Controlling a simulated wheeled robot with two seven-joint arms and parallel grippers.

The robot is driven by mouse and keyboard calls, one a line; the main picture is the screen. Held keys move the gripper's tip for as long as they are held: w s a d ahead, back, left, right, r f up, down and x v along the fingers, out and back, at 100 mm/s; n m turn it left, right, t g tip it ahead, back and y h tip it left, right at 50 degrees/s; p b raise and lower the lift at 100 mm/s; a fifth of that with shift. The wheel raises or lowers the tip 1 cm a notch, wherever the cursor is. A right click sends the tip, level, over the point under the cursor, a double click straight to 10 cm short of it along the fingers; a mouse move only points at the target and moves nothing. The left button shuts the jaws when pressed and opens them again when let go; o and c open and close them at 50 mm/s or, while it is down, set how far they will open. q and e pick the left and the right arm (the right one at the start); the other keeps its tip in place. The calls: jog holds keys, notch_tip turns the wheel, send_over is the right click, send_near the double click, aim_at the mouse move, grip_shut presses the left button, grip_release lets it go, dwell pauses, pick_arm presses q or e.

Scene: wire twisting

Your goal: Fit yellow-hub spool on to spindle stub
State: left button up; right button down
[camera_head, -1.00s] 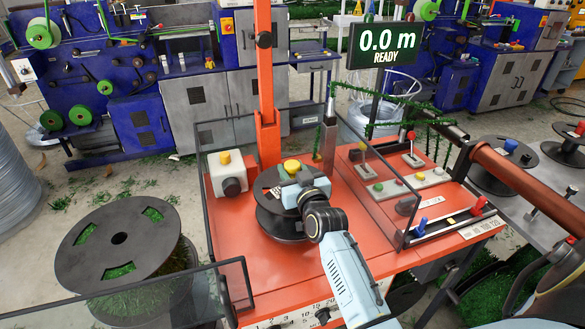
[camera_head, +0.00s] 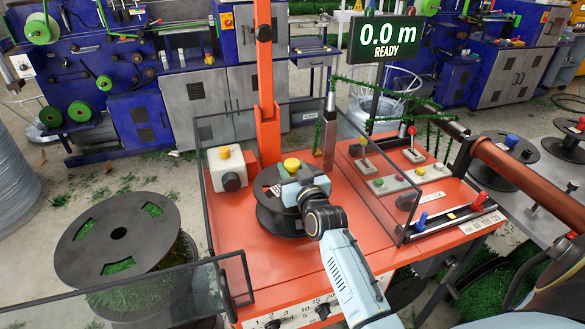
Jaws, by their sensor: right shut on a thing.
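The yellow-hub spool (camera_head: 268,213) is black with a yellow hub on top. It sits low over the orange machine deck (camera_head: 243,265), behind the clear guard. My right gripper (camera_head: 292,183) is at its top, shut on the spool by the hub, with the arm coming in from the lower right. The spindle stub is not visible; the spool and gripper cover that area. I cannot tell whether the spool rests fully on the stub. My left gripper is not in view.
A box with a yellow button (camera_head: 224,171) stands left of the spool. An orange post (camera_head: 268,110) rises behind it. Clear guard panels surround the deck. Levers stand to the right. Blue-hub (camera_head: 508,150) and red-hub (camera_head: 567,143) spools lie on the right table. A large black reel (camera_head: 117,232) stands left.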

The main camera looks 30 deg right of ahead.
jog(key=shift+f, duration=0.1)
jog(key=c, duration=0.9)
grip_release()
jog(key=shift+o, duration=0.2)
jog(key=shift+f, duration=0.15)
jog(key=shift+s, duration=0.2)
jog(key=s+a+p, duration=0.1)
jog(key=s+a, duration=0.1)
jog(key=s, duration=1)
jog(key=shift+s+a, duration=0.35)
jog(key=shift+s, duration=0.05)
